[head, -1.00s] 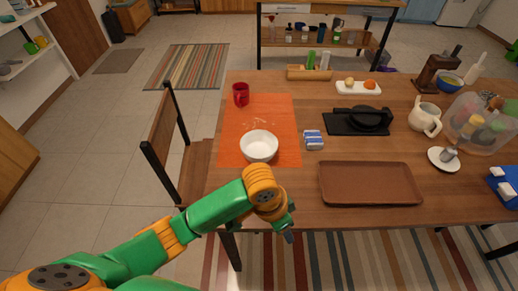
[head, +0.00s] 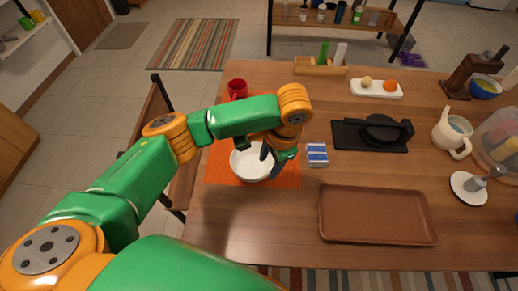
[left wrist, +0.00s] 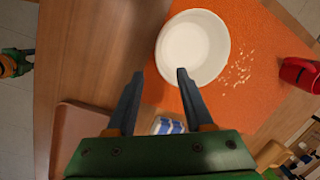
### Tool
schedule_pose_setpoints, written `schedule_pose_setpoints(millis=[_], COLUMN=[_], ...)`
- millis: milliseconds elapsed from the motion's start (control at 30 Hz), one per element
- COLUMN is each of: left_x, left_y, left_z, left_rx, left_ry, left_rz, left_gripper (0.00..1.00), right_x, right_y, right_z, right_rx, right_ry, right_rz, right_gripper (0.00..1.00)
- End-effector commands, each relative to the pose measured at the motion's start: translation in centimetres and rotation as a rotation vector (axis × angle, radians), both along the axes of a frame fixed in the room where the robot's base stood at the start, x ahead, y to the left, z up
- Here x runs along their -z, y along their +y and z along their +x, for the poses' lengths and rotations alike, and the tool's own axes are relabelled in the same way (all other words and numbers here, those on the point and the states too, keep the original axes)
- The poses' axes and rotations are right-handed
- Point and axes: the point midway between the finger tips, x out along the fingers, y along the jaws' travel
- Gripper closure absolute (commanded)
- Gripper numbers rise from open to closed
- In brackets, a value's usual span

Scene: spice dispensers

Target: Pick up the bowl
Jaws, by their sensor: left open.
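The white bowl (head: 247,166) stands upright on the orange mat (head: 217,178) on the wooden table. In the left wrist view the bowl (left wrist: 193,48) lies just ahead of the fingers, with its near rim close to the right fingertip. My left gripper (head: 271,160) is open and at the right side of the bowl, partly hiding its rim. In the left wrist view the gripper (left wrist: 160,75) has nothing between its fingers. I cannot tell whether a fingertip touches the bowl.
A red mug (head: 237,89) stands behind the bowl. A blue-and-white box (head: 317,154) lies right of the gripper, with a brown tray (head: 376,214) in front of it. A black pan (head: 380,130) lies farther right. Crumbs (left wrist: 238,67) lie on the mat beside the bowl.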

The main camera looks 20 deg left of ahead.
Motion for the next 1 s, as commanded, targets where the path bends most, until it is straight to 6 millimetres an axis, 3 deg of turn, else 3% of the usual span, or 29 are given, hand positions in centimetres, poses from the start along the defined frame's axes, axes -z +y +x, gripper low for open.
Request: schedule_pose_setpoints(millis=[333,567,600,800,1000], left_x=[5.8,6.4,6.4,6.3,6.3], left_y=[1.6,1.7,1.7,1.7,1.7], left_z=[0.6,0.6,0.6,0.6,0.6], left_rx=[0.000,0.002,0.002,0.002,0.002], left_ry=[0.002,-0.001,-0.001,-0.001,0.000], left_rz=[0.002,0.000,0.000,0.000,0.001], left_gripper=[0.48,0.48,0.51,1.00,1.00], right_x=[-0.3,-0.3,-0.3,-0.3,-0.3], right_y=[-0.1,-0.1,-0.1,-0.1,-0.1], right_z=[-0.7,-0.6,-0.6,-0.5,-0.5], right_rx=[-0.001,-0.001,-0.001,-0.001,-0.001], right_ry=[0.015,0.012,0.012,0.011,0.010], right_rz=[-0.002,-0.002,-0.002,-0.001,-0.001], right_gripper=[0.50,0.50,0.50,0.50,0.50])
